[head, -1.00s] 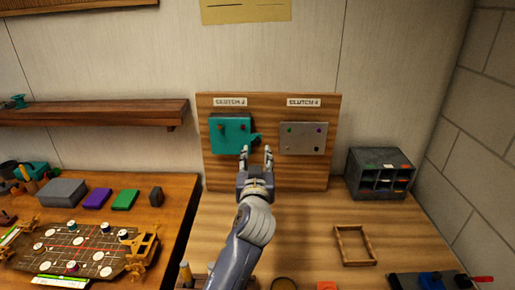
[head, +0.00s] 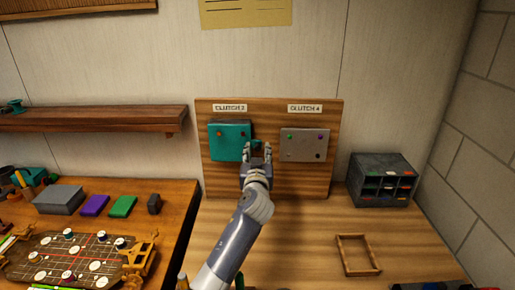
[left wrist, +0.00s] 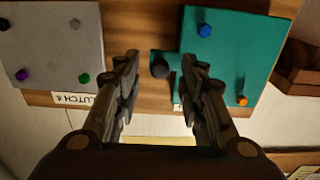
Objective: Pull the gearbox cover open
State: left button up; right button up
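The gearbox cover is the teal plate (head: 230,140) under the "CLUTCH 3" label on the upright wooden board; it looks closed. In the left wrist view the teal plate (left wrist: 222,62) is on the right, with a tab ending in a dark round knob (left wrist: 160,71). My left gripper (head: 260,149) is at the cover's right edge in the head view and partly hides the tab. In the left wrist view my left gripper (left wrist: 161,62) is open, with the knob between its fingers and gaps on both sides. My right gripper is not in view.
A grey plate (head: 304,145) under "CLUTCH 4" is close to the right of my left gripper. A dark compartment box (head: 382,180) and a wooden frame (head: 358,255) are on the bench at right. A shelf (head: 90,119) juts from the wall at left.

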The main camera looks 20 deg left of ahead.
pick_arm(q)
jog(key=shift+x, duration=0.9)
jog(key=shift+c, duration=0.4)
grip_shut()
